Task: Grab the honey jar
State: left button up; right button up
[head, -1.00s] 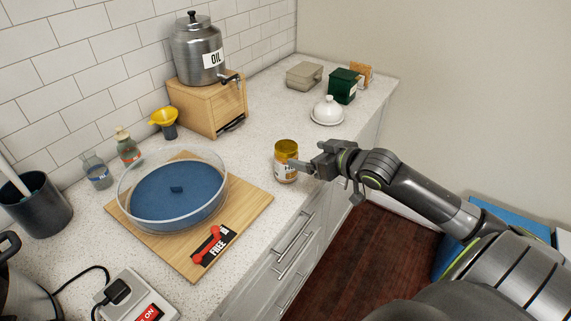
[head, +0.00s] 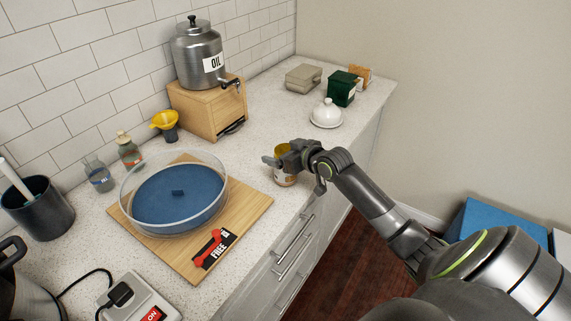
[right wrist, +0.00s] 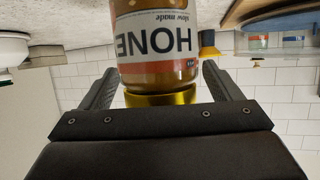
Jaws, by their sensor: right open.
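The honey jar (head: 284,179) stands on the counter near its front edge, to the right of the wooden board. It has a gold lid and a white label, and my gripper partly hides it in the head view. In the right wrist view the jar (right wrist: 157,45) appears upside down, between the two fingers, with its label reading HONE. My right gripper (head: 279,160) is open, with its fingers on both sides of the jar near the lid. Gaps show between the fingers and the jar in the right wrist view (right wrist: 157,88). My left gripper is not in view.
An oil dispenser (head: 200,55) on a wooden box (head: 205,108) stands behind. A white domed dish (head: 327,114) is farther right. Drawer handles (head: 293,245) line the front.

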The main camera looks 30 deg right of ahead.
jog(key=shift+w+a+f, duration=0.1)
jog(key=shift+w+f, duration=0.1)
jog(key=shift+w, duration=0.25)
jog(key=shift+c, duration=0.5)
